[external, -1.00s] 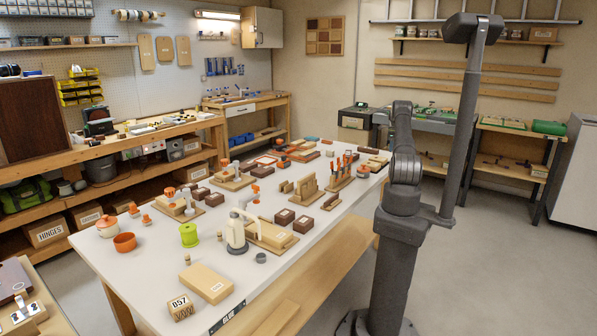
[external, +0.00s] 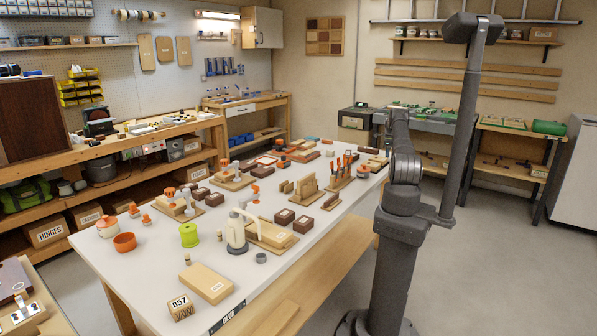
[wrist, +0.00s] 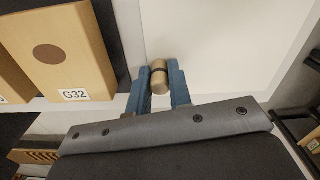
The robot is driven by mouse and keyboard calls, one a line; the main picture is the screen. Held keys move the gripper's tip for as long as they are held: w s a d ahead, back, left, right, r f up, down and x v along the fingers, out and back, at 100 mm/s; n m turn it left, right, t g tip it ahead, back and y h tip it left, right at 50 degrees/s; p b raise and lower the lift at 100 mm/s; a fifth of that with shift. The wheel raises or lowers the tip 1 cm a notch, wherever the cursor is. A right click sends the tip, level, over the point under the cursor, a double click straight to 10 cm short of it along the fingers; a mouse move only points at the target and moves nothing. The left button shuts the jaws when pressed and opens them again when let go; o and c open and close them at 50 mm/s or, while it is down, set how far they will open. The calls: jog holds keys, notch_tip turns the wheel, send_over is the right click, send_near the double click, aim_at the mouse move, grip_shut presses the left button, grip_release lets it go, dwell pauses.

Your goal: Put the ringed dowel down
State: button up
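The ringed dowel (wrist: 159,74) is a short light-wood cylinder with a dark band around it, seen in the wrist view. My gripper (wrist: 160,78) has blue-grey fingers, one on each side of the dowel, and is shut on it. A pale white surface lies beyond the dowel. I cannot tell whether the dowel touches it. In the external view my gripper and the held dowel are hidden behind my arm.
In the wrist view, a wooden block (wrist: 70,50) with a dark disc and a G32 label lies close left of my gripper. Right of the dowel the white surface is clear. In the external view, the white bench (external: 150,284) carries many blocks, pots and fixtures.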

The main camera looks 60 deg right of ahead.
jog(key=o, duration=0.3)
notch_tip(320, 180, up, 12)
jog(key=shift+r, duration=0.2)
dwell(0.3)
jog(key=shift+f, duration=0.1)
notch_tip(320, 180, down, 12)
jog(key=shift+r, duration=2)
